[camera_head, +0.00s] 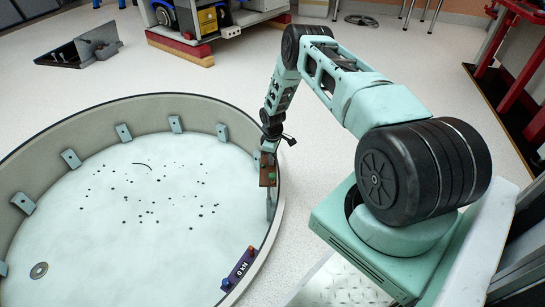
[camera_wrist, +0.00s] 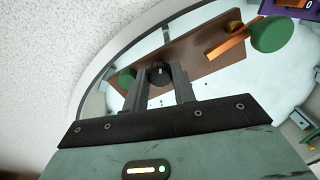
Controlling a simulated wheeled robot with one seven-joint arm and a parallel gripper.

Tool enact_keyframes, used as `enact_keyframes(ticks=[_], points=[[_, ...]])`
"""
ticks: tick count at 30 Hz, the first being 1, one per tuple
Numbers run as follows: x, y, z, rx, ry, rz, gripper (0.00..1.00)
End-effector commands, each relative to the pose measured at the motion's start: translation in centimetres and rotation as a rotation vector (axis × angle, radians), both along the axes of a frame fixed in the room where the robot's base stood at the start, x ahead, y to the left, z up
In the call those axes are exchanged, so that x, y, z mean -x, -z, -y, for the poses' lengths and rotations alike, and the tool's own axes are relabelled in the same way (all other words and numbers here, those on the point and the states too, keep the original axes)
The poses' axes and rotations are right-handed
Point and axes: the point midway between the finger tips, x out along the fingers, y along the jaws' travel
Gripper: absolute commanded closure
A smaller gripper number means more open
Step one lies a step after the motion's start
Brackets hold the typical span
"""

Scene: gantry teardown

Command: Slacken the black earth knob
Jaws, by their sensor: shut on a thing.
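The black earth knob (camera_wrist: 159,70) sits on a brown plate (camera_wrist: 195,52) between two green knobs, one at the near left (camera_wrist: 127,78) and a larger one at the right (camera_wrist: 271,34). My gripper (camera_wrist: 160,76) has its two dark fingers on either side of the black knob and is shut on it. In the head view my gripper (camera_head: 269,146) reaches down to the brown plate (camera_head: 267,176) at the right rim of the round basin. There the black knob is hidden by the gripper.
An orange bar (camera_wrist: 228,45) runs across the plate by the larger green knob. Grey blocks line the basin's inner wall. Its pale floor holds scattered dark specks and a grey ring (camera_head: 39,270).

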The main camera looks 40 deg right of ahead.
Motion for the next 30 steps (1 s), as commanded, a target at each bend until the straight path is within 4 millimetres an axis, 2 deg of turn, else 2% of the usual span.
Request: enact_keyframes(ticks=[15, 30], points=[[-0.02, -0.02, 0.04, 0.0, -0.419, 0.0, 0.96], [-0.03, -0.04, 0.09, 0.001, -0.562, 0.001, 0.96]])
